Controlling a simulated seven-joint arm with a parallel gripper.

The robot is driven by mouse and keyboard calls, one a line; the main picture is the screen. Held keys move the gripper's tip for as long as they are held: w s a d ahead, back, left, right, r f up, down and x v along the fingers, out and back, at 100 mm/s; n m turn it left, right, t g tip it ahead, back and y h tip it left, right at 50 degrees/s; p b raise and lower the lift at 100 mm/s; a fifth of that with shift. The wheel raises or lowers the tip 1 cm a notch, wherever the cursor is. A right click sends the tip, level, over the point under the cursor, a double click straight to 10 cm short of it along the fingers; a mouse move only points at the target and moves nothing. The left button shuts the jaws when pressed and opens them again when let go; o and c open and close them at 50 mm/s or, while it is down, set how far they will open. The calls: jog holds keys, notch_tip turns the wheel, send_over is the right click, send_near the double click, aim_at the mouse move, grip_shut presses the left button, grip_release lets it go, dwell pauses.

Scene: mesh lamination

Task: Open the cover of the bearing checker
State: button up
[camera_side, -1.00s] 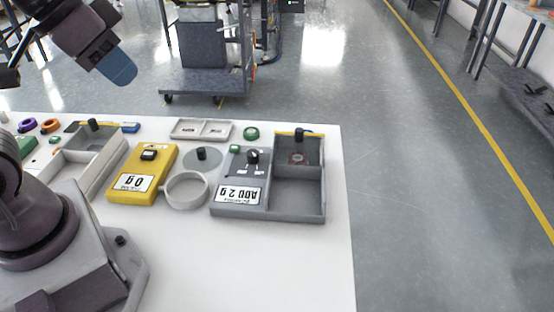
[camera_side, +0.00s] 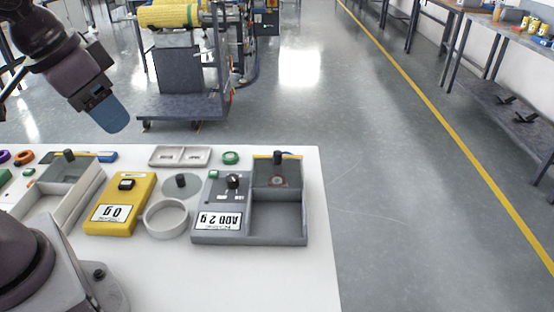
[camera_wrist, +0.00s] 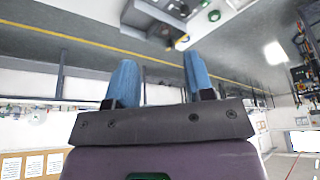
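My gripper (camera_side: 108,113) hangs above and behind the table's back edge at the left of the side view, away from every device. In the wrist view its two blue fingers (camera_wrist: 158,76) stand apart with nothing between them. The back bin has a see-through cover (camera_side: 277,177) with a black knob, lying shut. A white box (camera_side: 60,205) at the left has a similar shut cover with a black knob (camera_side: 69,155). No label tells which is the bearing checker.
A yellow scale (camera_side: 118,208) reading "0 g", a round white dish (camera_side: 166,218) and a grey disc with a knob (camera_side: 181,186) stand between them. A shallow tray (camera_side: 180,156) and green ring (camera_side: 231,158) lie behind. The white table's front right (camera_side: 270,280) is clear.

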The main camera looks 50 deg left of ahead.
jog(key=w+f+g, duration=0.3)
jog(key=w, duration=1.2)
jog(key=g, duration=0.1)
send_over(278, 152)
notch_tip(278, 152, down, 9)
notch_tip(278, 152, down, 13)
jog(key=shift+c, duration=0.2)
